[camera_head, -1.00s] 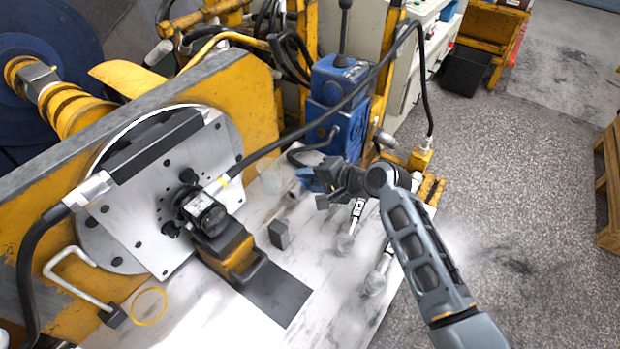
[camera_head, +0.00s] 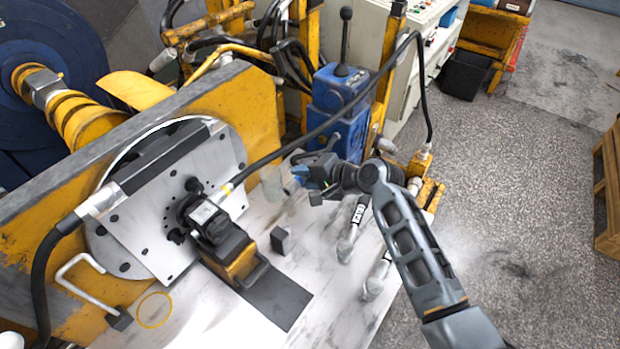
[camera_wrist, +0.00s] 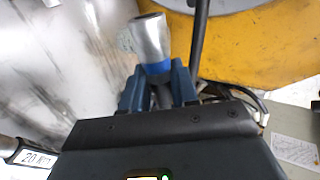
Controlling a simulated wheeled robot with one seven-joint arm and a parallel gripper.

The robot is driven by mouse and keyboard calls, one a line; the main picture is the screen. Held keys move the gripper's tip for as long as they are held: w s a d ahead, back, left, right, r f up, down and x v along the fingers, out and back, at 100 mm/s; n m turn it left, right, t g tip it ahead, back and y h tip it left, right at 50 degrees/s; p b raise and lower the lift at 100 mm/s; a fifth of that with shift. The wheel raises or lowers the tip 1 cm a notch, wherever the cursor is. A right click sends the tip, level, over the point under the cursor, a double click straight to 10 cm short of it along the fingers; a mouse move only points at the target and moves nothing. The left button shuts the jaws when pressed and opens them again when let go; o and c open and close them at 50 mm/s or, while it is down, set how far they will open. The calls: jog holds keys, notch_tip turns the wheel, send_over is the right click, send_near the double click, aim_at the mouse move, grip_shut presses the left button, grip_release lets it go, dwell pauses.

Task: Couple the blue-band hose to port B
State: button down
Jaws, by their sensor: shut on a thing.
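My gripper (camera_head: 302,172) is over the bench, right of the motor, its fingers pointing left. In the wrist view, its blue fingers (camera_wrist: 158,92) are shut on the blue-band hose end (camera_wrist: 152,42), a silver coupling with a blue band (camera_wrist: 157,68). The coupling's open end points away from the wrist. The motor (camera_head: 208,220) is a dark body with a light top face, against the round metal plate. I cannot make out port B.
A dark block (camera_head: 281,240) stands on the bench (camera_head: 330,245) between motor and arm. Fittings (camera_head: 347,242) lie in front of my gripper. A black hose (camera_head: 340,112) arches behind it, near the blue valve block (camera_head: 335,90). A clear container (camera_head: 272,183) stands left of the gripper.

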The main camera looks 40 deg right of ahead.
jog(key=w+a, duration=0.2)
jog(key=w, duration=0.4)
jog(key=shift+b, duration=0.4)
jog(key=shift+s, duration=0.1)
jog(key=s+a+p, duration=0.1)
jog(key=s+a, duration=0.2)
jog(key=a, duration=0.7)
dwell(0.8)
jog(key=shift+s+a, duration=0.2)
jog(key=shift+a, duration=0.25)
jog(key=shift+s+a, duration=0.2)
jog(key=shift+a, duration=0.25)
dwell(1.1)
jog(key=c, duration=0.8)
grip_release()
jog(key=shift+r, duration=0.1)
jog(key=shift+c, duration=0.2)
jog(key=v, duration=0.7)
